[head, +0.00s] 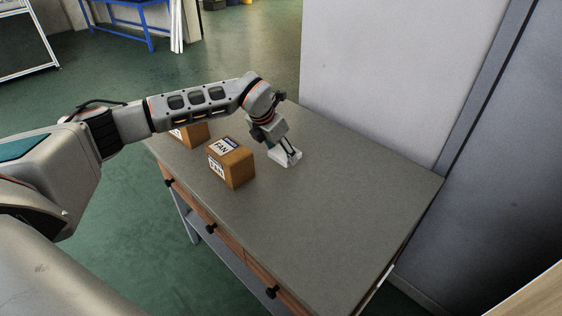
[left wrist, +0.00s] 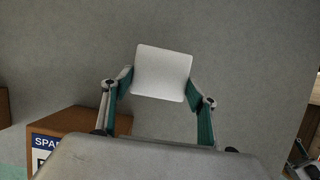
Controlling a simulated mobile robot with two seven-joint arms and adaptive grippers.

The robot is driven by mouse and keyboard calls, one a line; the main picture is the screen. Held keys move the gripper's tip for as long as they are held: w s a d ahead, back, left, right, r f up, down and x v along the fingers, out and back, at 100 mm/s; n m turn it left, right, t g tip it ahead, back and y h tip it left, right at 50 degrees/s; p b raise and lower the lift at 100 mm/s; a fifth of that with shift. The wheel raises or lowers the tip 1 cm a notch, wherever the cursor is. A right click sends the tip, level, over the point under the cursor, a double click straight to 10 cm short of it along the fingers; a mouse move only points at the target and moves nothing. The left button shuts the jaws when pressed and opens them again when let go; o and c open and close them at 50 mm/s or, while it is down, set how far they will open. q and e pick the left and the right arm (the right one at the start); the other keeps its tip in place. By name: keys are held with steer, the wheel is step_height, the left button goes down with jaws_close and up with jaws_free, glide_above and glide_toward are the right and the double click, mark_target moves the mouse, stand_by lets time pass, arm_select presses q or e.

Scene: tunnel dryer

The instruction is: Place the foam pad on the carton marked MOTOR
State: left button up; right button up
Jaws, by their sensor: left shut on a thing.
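A white foam pad (head: 290,160) is between the fingers of my left gripper (head: 287,152), which is shut on it. The pad also shows in the left wrist view (left wrist: 163,73), gripped at its two sides. I cannot tell whether it touches the table or hangs just above it. A brown carton marked FAN (head: 238,170) stands just left of the pad. A second brown carton (head: 197,134) stands farther back, partly hidden by my left arm, and its label cannot be read. No MOTOR marking is legible.
The grey tabletop (head: 310,220) is clear to the right of and in front of the pad. A pale wall panel (head: 385,80) borders the table's far right side. In the left wrist view a carton with a partly hidden label (left wrist: 85,122) stands close to the gripper.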

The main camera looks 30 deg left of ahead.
mark_target(281, 170)
arm_select(q)
steer(key=shift+f, duration=2.1)
steer(key=o, duration=0.4)
steer(key=shift+f, duration=0.2)
steer(key=o, duration=0.4)
steer(key=shift+r, duration=0.15)
